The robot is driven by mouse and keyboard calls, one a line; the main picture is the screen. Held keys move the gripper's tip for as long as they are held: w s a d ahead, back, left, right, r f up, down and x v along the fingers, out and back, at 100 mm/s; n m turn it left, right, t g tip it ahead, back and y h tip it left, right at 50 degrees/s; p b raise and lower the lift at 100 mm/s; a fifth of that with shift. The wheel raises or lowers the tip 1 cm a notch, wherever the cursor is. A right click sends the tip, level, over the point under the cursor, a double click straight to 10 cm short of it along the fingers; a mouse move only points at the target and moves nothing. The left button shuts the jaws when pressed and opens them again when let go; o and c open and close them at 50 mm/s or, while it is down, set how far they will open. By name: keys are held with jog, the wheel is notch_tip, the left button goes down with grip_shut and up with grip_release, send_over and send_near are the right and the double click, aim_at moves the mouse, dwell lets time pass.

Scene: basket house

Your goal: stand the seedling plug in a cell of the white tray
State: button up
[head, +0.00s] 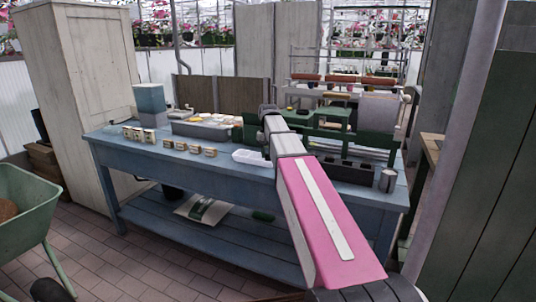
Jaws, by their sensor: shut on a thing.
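The white tray (246,156) lies on the blue bench, just left of my arm. Its right end is covered by the arm, and its cells are too small to make out. My gripper (268,118) is at the far end of my pink and grey arm, over the bench near the tray. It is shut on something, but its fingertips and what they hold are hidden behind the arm. I cannot make out the seedling plug.
The blue bench (120,146) has several small pots (205,150) at the left front and a dark grey trough (200,131) behind them. Green machinery (330,125) stands at the right. A metal cup (387,180) is at the right end. A wheelbarrow (25,205) stands at the left.

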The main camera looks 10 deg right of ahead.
jog(key=shift+f, duration=0.1)
jog(key=o, duration=0.6)
jog(key=shift+w+r, duration=0.25)
jog(key=shift+r, duration=1.7)
jog(key=shift+w+r, duration=0.2)
jog(key=shift+r, duration=1.7)
